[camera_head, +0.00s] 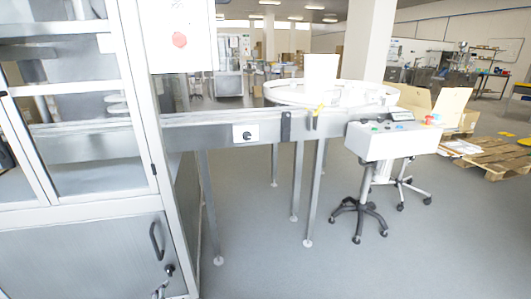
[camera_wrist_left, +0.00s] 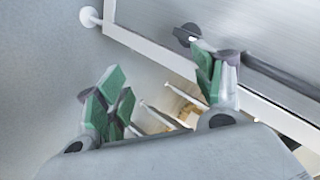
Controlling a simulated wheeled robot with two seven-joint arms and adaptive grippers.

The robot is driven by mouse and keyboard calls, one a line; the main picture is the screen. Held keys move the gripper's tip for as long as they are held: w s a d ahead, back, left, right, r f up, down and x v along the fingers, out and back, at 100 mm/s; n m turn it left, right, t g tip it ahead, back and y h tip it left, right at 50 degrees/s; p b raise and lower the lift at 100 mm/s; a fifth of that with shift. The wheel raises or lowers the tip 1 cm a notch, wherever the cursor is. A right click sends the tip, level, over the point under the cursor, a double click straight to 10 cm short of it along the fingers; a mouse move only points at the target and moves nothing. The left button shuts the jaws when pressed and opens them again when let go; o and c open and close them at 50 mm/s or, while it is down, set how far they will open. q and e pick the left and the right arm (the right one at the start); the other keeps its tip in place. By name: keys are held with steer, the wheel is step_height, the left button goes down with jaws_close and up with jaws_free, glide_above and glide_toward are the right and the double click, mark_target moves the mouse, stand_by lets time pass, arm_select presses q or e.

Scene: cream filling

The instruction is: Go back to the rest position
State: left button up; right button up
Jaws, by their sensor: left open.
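My left gripper (camera_wrist_left: 160,98) shows in the left wrist view, with its green-padded fingers spread apart and nothing between them. A grey metal panel with a dark knob (camera_wrist_left: 187,34) lies beyond the fingers at the upper right of that view.
A metal cabinet (camera_head: 84,246) with glass doors above fills the left of the head view. A conveyor (camera_head: 220,118) leads to a round table (camera_head: 290,93). A control box on a wheeled stand (camera_head: 390,143) stands at the right. A wooden pallet (camera_head: 492,158) lies beyond. The front floor is clear.

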arm_select(q)
steer(key=s+d+r+n+g+h, duration=0.1)
steer(key=s+d+r+n+g, duration=0.2)
steer(key=s, duration=0.7)
steer(key=s+d+r+n+g+h+p, duration=0.1)
steer(key=s+d+r+n+g, duration=0.3)
steer(key=s+d+r, duration=0.4)
steer(key=shift+s+d+g, duration=0.5)
steer(key=shift+s+d, duration=0.25)
steer(key=shift+s, duration=1)
arm_select(e)
steer(key=d+r+g+h, duration=0.1)
steer(key=d+r+h, duration=0.1)
steer(key=d+r, duration=0.3)
steer(key=shift+s+d+r+g, duration=0.2)
steer(key=shift+s+r+g, duration=0.1)
steer(key=shift+r, duration=0.1)
arm_select(q)
steer(key=shift+w+f+p, duration=0.1)
steer(key=shift+f+p, duration=0.05)
steer(key=shift+p, duration=0.3)
arm_select(e)
steer(key=shift+f, duration=0.1)
